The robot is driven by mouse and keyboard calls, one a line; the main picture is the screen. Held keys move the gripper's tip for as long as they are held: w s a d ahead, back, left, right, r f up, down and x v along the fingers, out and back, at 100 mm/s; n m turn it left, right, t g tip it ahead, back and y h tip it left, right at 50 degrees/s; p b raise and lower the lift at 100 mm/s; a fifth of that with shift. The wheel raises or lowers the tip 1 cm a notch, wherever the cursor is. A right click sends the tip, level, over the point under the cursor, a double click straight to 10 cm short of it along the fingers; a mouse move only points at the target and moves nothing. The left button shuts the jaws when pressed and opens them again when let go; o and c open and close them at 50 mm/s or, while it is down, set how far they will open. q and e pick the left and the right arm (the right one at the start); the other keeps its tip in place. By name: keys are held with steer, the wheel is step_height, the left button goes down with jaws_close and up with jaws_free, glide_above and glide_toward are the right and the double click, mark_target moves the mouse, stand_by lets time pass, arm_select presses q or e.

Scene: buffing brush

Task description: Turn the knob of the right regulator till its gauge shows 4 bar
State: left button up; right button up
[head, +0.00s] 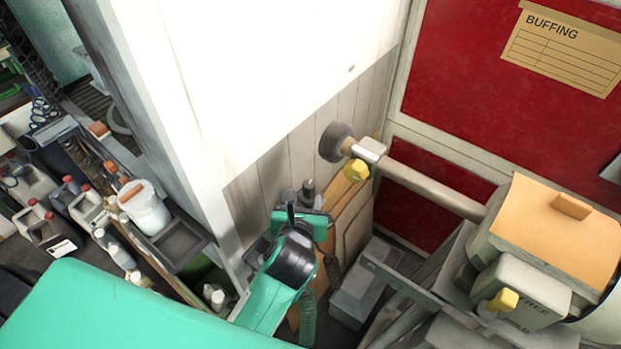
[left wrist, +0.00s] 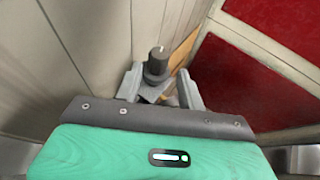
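A small dark grey knob (left wrist: 157,62) with a white mark on its top shows in the left wrist view, above a grey body. My left gripper (head: 305,202) is at the knob. In the left wrist view its two grey fingers (left wrist: 160,78) stand apart, one on each side of the knob, with gaps that show. No gauge face is visible. My right gripper is not in view.
A buffing machine (head: 553,230) with a spindle, dark round brush (head: 336,142) and yellow knobs stands to the right. Brown boards (head: 352,222) lean on the wall behind the gripper. A white pillar and shelf of bottles, with a white tub (head: 146,208), are on the left.

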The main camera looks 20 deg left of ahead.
mark_target(310, 184)
arm_select(q)
steer(key=p+x, duration=0.1)
steer(key=x, duration=0.8)
steer(key=shift+r+p, duration=0.1)
steer(key=shift+p, duration=0.25)
steer(key=shift+w+a+f, duration=0.1)
steer(key=shift+w+f, duration=0.2)
steer(key=shift+w, duration=0.2)
